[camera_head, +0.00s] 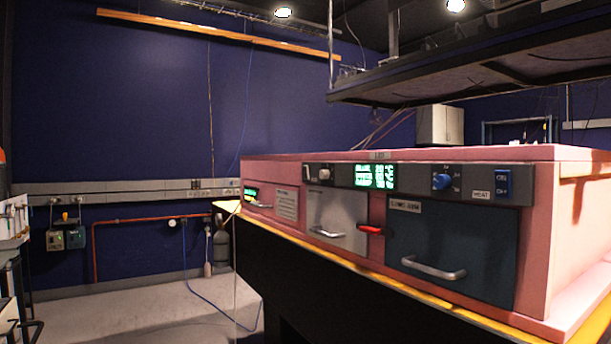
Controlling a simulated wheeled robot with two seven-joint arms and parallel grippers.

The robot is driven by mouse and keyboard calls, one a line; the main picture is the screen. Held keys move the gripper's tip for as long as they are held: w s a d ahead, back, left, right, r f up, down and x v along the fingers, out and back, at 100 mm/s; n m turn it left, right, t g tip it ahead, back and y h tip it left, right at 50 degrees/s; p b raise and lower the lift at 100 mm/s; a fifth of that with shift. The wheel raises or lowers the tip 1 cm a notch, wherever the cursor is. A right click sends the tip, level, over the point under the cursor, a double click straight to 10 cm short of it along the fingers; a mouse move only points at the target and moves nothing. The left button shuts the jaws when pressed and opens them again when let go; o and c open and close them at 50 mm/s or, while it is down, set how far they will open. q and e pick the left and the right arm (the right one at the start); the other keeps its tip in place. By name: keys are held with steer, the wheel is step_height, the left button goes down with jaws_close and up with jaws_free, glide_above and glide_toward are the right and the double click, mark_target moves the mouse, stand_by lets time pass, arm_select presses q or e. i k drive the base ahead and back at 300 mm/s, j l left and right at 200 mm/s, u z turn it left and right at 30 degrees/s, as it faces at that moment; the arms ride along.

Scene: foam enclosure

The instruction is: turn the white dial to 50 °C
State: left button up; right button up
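The white dial (324,173) is on the dark control strip (410,180) along the top front of the pink foam enclosure (540,215). It is small here, and I cannot make out its pointer. To its right, a lit green display (375,176) shows digits and a °C mark, too blurred to read surely. Neither of my grippers is in view, and nothing touches the dial.
A blue knob (442,181) and a blue switch (503,184) sit further right on the strip. Below are a silver door (338,213) and a dark door (445,240) with handles, and a red latch (370,230).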

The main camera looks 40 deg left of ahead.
mark_target(323, 174)
steer(key=j, duration=0.65)
steer(key=i+j+u, duration=0.1)
steer(key=j, duration=0.55)
steer(key=j+u, duration=0.15)
steer(key=j, duration=0.15)
steer(key=i+j+u, duration=0.15)
steer(key=j, duration=0.15)
steer(key=i+j+u, duration=0.15)
steer(key=j, duration=0.15)
steer(key=k, duration=0.05)
